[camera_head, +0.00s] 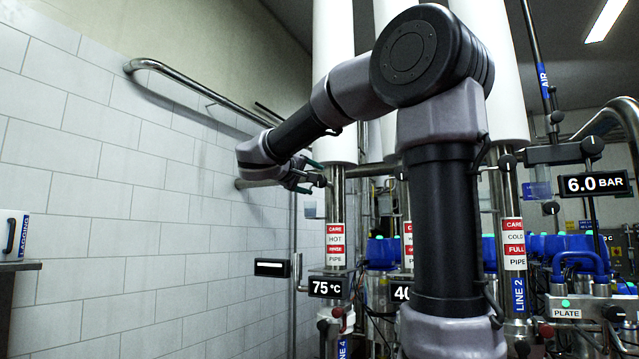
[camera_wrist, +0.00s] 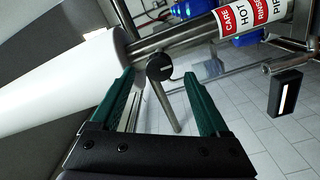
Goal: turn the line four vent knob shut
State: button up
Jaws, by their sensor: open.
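The line four vent knob (camera_head: 320,181) is a small round black knob on the side of the leftmost vertical pipe, the one marked LINE 4 (camera_head: 343,347) low down. My gripper (camera_head: 306,178) is just left of the knob, with its green fingers pointing at it. In the wrist view the knob (camera_wrist: 159,67) shows between and just beyond the two green fingertips, with a thin marking on its face. My gripper (camera_wrist: 158,78) is open there and holds nothing. I cannot tell whether either finger touches the knob.
A hot-pipe label (camera_head: 335,246) and a 75 °C display (camera_head: 328,288) sit below the knob. A steel rail (camera_head: 190,88) runs along the tiled wall. More pipes and blue-topped valves crowd the right.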

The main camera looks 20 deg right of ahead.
jog(key=shift+v, duration=1.5)
jog(key=shift+f, duration=0.1)
jog(key=s+d+f+m+g+y, duration=0.1)
jog(key=s+f+g+y, duration=0.1)
jog(key=s+f+y, duration=0.5)
jog(key=s+d+f+m+g, duration=0.1)
jog(key=s+f+g, duration=0.2)
jog(key=s+f, duration=0.55)
jog(key=s+a+f+m+t+y, duration=0.1)
jog(key=s+a+f+m+y, duration=0.3)
jog(key=a+f+y, duration=0.5)
notch_tip(320, 180, down, 3)
jog(key=shift+s+a+r, duration=0.25)
jog(key=shift+s, duration=0.4)
